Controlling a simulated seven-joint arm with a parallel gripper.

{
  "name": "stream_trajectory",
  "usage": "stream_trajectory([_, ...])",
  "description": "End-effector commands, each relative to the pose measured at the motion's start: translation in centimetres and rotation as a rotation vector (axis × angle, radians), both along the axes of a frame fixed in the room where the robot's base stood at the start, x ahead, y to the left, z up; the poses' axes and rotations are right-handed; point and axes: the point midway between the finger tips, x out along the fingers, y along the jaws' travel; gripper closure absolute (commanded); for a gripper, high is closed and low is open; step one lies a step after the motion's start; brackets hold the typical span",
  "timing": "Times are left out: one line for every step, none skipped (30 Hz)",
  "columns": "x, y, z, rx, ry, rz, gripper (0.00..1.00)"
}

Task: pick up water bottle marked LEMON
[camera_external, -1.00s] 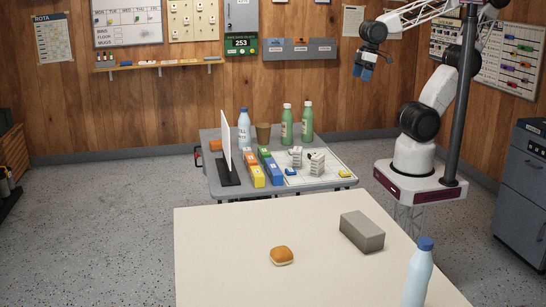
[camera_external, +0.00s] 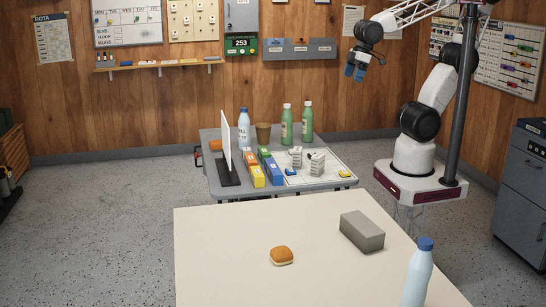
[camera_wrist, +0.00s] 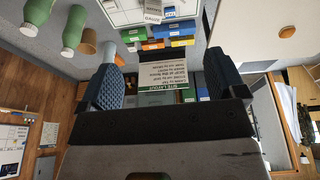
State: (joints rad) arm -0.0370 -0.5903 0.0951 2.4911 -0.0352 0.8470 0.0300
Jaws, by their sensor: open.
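Two green bottles with pale caps, left (camera_external: 287,126) and right (camera_external: 307,124), stand at the back of the grey table. Another pale blue bottle with a blue cap (camera_external: 418,278) stands on the near cream table. I cannot read LEMON on any of them. My gripper (camera_external: 355,72) is open and empty, high above and right of the grey table's bottles. In the wrist view my gripper (camera_wrist: 165,62) shows the green bottles (camera_wrist: 73,28) at the upper left, beyond its fingers.
The sign board (camera_external: 226,145), a brown cup (camera_external: 263,134), coloured boxes (camera_external: 265,165) and small white blocks (camera_external: 317,164) crowd the grey table (camera_external: 208,133). The near cream table (camera_external: 220,270) holds a bun (camera_external: 282,256) and a grey block (camera_external: 362,231), with free room at its left.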

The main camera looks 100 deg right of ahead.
Motion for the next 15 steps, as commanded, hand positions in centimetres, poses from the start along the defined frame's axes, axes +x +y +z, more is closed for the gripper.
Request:
stream_trajectory([1.4, 0.6, 0.1, -0.004, -0.019, 0.018, 0.11])
stream_trajectory([2.2, 0.9, 0.1, -0.006, -0.033, 0.028, 0.11])
stream_trajectory([3.5, 1.5, 0.2, -0.01, -0.055, 0.044, 0.11])
stream_trajectory([4.5, 2.0, 0.2, -0.012, -0.072, 0.057, 0.11])
stream_trajectory([5.5, 2.5, 0.2, -0.015, -0.089, 0.07, 0.11])
stream_trajectory([6.9, 3.2, 0.4, -0.017, -0.114, 0.089, 0.11])
stream_trajectory([7.9, 3.8, 0.3, -0.017, -0.133, 0.103, 0.11])
stream_trajectory([8.9, 4.5, 0.3, -0.018, -0.152, 0.117, 0.11])
stream_trajectory([10.3, 5.4, 0.4, -0.019, -0.178, 0.136, 0.11])
stream_trajectory([11.3, 6.1, 0.4, -0.018, -0.197, 0.152, 0.11])
stream_trajectory([12.3, 6.8, 0.4, -0.016, -0.217, 0.166, 0.11])
stream_trajectory([13.6, 7.9, 0.3, -0.015, -0.241, 0.185, 0.11])
stream_trajectory([14.6, 8.7, 0.3, -0.014, -0.261, 0.202, 0.11])
stream_trajectory([15.5, 9.5, 0.3, -0.012, -0.28, 0.218, 0.11])
stream_trajectory([16.7, 10.7, 0.1, -0.008, -0.304, 0.239, 0.11])
